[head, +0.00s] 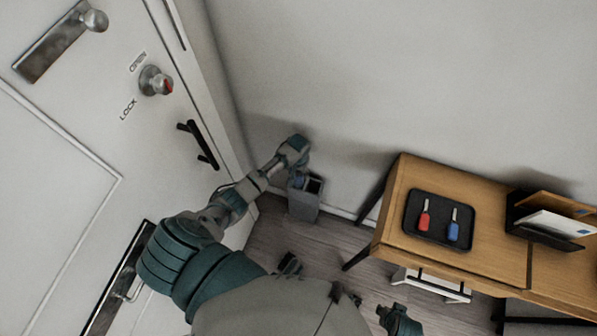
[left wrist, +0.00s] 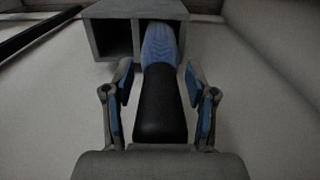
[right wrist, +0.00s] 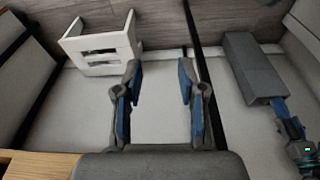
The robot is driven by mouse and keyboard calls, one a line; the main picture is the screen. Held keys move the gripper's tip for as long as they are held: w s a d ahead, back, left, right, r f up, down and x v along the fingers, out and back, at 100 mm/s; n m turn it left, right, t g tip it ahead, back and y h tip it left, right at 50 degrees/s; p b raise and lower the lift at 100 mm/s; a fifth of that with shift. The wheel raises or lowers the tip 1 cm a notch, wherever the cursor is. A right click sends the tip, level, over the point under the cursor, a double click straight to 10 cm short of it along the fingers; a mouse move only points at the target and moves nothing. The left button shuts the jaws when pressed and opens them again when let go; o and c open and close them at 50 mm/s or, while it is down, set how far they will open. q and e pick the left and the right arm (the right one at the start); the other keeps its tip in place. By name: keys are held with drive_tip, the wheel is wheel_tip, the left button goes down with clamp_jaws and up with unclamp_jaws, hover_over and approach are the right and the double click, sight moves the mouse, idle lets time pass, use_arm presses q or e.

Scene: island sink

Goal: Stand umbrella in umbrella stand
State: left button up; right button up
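The grey umbrella stand (head: 303,205) is on the floor by the wall, right of the door. In the left wrist view, the stand (left wrist: 110,12) has two compartments. The umbrella (left wrist: 160,100), with a black handle and blue canopy, has its blue end in the right-hand compartment; its lower part is hidden. My left gripper (left wrist: 160,78) is open, its fingers on either side of the umbrella with small gaps showing. The stand (right wrist: 254,65) and blue near its mouth also show in the right wrist view. My right gripper (right wrist: 158,75) is open and empty.
A wooden desk (head: 470,218) stands at right with a black tray (head: 438,238) holding a red and a blue item, and a dark organizer (head: 545,222). A white rack (right wrist: 105,45) sits beneath it. The white door (head: 75,150) is at left.

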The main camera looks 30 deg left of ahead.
use_arm(q)
drive_tip(key=shift+o, duration=0.3)
drive_tip(key=shift+r, duration=0.25)
wheel_tip(320, 180, up, 11)
drive_tip(key=p, duration=0.4)
drive_tip(key=shift+s+d+r, duration=0.1)
drive_tip(key=shift+s, duration=0.05)
drive_tip(key=s+d+f+m+p, duration=0.1)
drive_tip(key=s+d+f, duration=0.2)
drive_tip(key=s+f, duration=0.3)
drive_tip(key=s+d+f+m+t+p, duration=0.1)
drive_tip(key=s+f, duration=0.6)
drive_tip(key=s, duration=0.8)
drive_tip(key=s+d+f+m+p, duration=0.1)
drive_tip(key=s+d+f, duration=0.4)
drive_tip(key=s, duration=0.5)
drive_tip(key=shift+s+f+m+t, duration=0.3)
drive_tip(key=shift+f+m+t, duration=0.1)
drive_tip(key=shift+f+m, duration=0.4)
use_arm(e)
drive_tip(key=s+f, duration=0.2)
drive_tip(key=f, duration=0.6)
drive_tip(key=s+f, duration=0.1)
drive_tip(key=f, duration=0.8)
drive_tip(key=shift+s+d+g, duration=0.2)
drive_tip(key=shift+s+g, duration=0.1)
drive_tip(key=shift+s, duration=0.05)
use_arm(q)
drive_tip(key=shift+r, duration=0.1)
